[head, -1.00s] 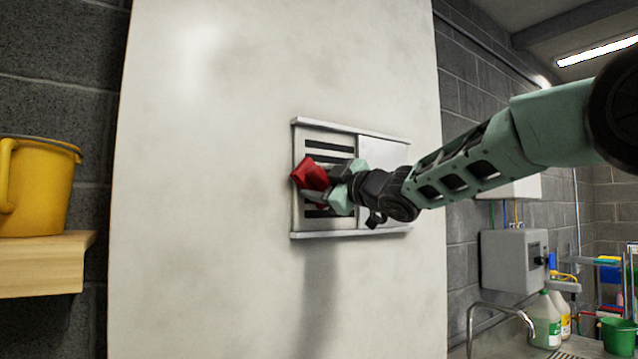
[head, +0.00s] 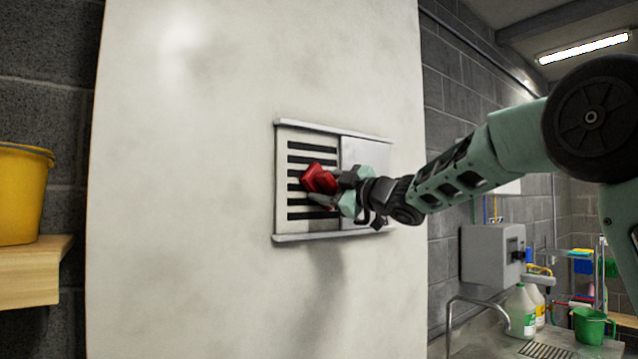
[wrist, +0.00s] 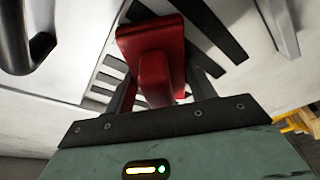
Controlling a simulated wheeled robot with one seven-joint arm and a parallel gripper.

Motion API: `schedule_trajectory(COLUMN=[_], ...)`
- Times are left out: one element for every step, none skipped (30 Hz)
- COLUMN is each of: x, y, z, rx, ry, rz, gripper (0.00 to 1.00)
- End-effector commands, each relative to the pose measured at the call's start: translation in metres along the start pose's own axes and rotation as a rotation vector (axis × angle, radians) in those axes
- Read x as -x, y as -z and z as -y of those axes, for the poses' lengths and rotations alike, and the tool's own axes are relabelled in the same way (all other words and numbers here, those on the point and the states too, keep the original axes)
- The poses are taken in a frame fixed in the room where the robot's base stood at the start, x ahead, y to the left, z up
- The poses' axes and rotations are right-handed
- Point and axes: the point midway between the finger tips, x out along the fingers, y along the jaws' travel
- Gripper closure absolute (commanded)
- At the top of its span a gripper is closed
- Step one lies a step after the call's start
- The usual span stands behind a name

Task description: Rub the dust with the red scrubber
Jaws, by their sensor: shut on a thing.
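My gripper (head: 336,190) is shut on the red scrubber (head: 319,179), which also shows between the fingers in the wrist view (wrist: 152,58). The scrubber is in front of the slotted part of a metal vent (head: 306,218) set in a pale wall panel. I cannot tell whether it touches the slats. The vent's dark slots show to the left of and above the scrubber, and a plain plate (head: 366,153) covers its right part. Faint grey smudges mark the pale panel (head: 190,190); I cannot make out distinct dust on the vent.
A yellow bucket (head: 22,195) stands on a wooden shelf (head: 32,272) at the left. At the right are a grey wall box (head: 490,254), a sink tap (head: 470,302), white bottles (head: 520,312) and a green bucket (head: 592,326). The panel around the vent is clear.

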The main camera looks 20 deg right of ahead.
Motion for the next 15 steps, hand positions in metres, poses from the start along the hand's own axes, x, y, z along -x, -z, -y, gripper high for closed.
schedule_trajectory(x=[0.000,0.000,0.001,0.001,0.001,0.001,0.001,0.002,0.003,0.003,0.004,0.005,0.005,0.006,0.007], y=[-0.001,-0.001,-0.002,-0.002,-0.003,-0.005,-0.006,-0.008,-0.011,-0.013,-0.015,-0.018,-0.021,-0.023,-0.026], z=[-0.002,-0.002,-0.002,-0.003,-0.004,-0.005,-0.007,-0.009,-0.011,-0.013,-0.016,-0.019,-0.021,-0.024,-0.027], rx=[0.000,0.000,0.000,0.001,0.001,0.001,0.001,0.001,0.001,0.001,0.002,0.003,0.003,0.004,0.004], ry=[0.000,0.000,0.000,0.000,0.000,0.000,-0.001,-0.001,-0.002,-0.003,-0.004,-0.005,-0.006,-0.008,-0.009], rz=[-0.001,-0.001,-0.001,-0.001,-0.001,0.000,0.000,0.001,0.002,0.002,0.003,0.006,0.007,0.008,0.009], gripper=[0.70,0.70,0.70,0.70,0.70,0.70,0.70,0.70,0.70,0.70,0.70,0.70,0.70,0.70,0.70])
